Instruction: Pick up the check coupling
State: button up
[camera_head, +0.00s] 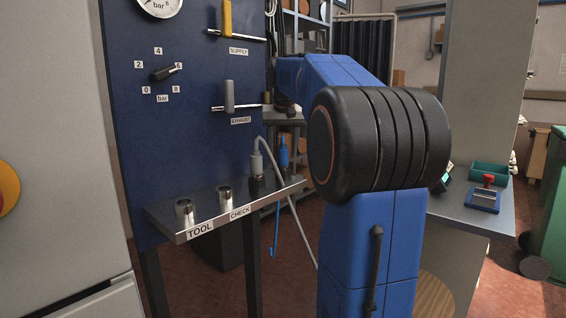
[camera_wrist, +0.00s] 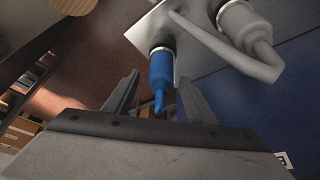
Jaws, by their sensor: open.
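No single part is marked as the check coupling. A CHECK label (camera_head: 240,212) sits on the front of a metal shelf (camera_head: 206,220), below a short metal socket (camera_head: 224,196). A blue coupling (camera_head: 283,152) with a blue hose stands at the shelf's right end; it also shows in the wrist view (camera_wrist: 161,66). A grey coupling (camera_head: 256,164) with a grey hose stands left of it, and it also shows in the wrist view (camera_wrist: 240,18). My gripper (camera_wrist: 158,78) is open, its fingers to either side of the blue coupling's narrow end; contact cannot be told.
Another metal socket (camera_head: 184,211) stands by the TOOL label (camera_head: 200,230). The blue panel (camera_head: 190,110) with a gauge, knob and two valve handles rises behind the shelf. The grey hose (camera_wrist: 212,42) loops close to the right finger. A side table (camera_head: 465,214) stands at right.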

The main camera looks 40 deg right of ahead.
aim_at(283, 156)
jog(key=x, duration=0.3)
jog(key=shift+w+d+f, duration=0.1)
jog(key=shift+f, duration=0.25)
jog(key=c, duration=1.2)
jog(key=shift+r, duration=0.1)
